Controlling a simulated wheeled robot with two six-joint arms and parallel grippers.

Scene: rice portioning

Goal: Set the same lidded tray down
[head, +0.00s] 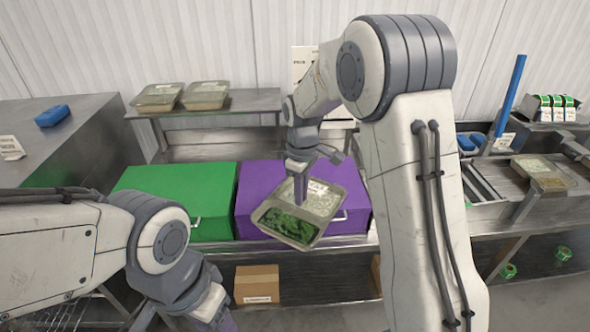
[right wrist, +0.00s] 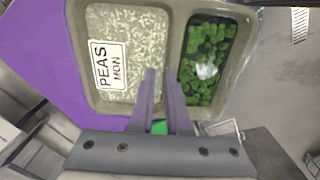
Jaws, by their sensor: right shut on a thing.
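The lidded tray (head: 322,201) has a clear lid over two compartments, pale rice in one and green peas in the other. A label reading "PEAS MON" is on the rice side. My right gripper (head: 300,198) is shut on the tray between the compartments, and the tray hangs tilted in front of the purple box. In the right wrist view the tray (right wrist: 178,100) fills the upper middle, with the fingers (right wrist: 160,80) at its divider. Part of my left arm's end shows at the bottom left; whether its gripper is open cannot be told.
A purple box (head: 258,180) and a green box (head: 180,196) stand side by side on the counter. Two lidded trays (head: 158,97) (head: 205,95) sit on a raised steel shelf (head: 255,101) behind. Another tray (head: 540,168) lies at the right. A cardboard box (head: 257,281) is below.

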